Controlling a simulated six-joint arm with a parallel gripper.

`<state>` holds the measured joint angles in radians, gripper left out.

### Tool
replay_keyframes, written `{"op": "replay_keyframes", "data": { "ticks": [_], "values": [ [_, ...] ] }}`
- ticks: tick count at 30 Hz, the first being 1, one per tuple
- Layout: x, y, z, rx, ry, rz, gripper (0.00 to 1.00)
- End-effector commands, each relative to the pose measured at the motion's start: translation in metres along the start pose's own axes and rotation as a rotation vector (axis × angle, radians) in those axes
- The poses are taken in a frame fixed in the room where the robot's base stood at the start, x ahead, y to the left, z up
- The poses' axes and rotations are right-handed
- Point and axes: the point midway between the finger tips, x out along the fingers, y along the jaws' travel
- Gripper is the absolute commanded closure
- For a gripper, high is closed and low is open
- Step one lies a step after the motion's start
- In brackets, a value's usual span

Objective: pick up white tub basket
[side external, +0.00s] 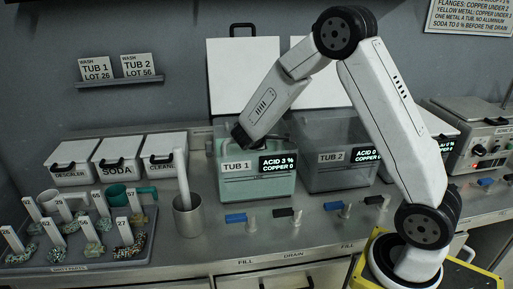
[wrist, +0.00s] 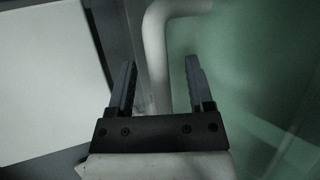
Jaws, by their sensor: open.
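My gripper (side external: 240,138) is over the left part of the tub labelled TUB 1 (side external: 233,190), a clear tub of pale green liquid with its lid open. In the wrist view my gripper (wrist: 160,62) is open, with a finger on each side of a white bent bar (wrist: 157,45). The bar looks like the handle of the white basket and bends right at its top. I cannot tell whether a finger touches it. The basket's body is not clear in either view.
A grey tub labelled TUB 2 (side external: 325,181) stands right of TUB 1. Raised white lids (side external: 243,75) are behind the tubs. A metal cup (side external: 188,217) with a white handle stands at left, near a tray (side external: 90,264) of tagged parts. Small valves line the front.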

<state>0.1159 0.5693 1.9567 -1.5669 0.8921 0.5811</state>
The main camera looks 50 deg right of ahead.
Motion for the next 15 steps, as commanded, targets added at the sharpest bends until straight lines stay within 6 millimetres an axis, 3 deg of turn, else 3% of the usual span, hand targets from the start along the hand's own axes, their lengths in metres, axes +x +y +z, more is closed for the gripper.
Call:
{"op": "replay_keyframes", "data": {
  "ticks": [15],
  "values": [
    [0.0065,0.0001,0.0,0.001,0.001,-0.001,0.33]
  ]
}}
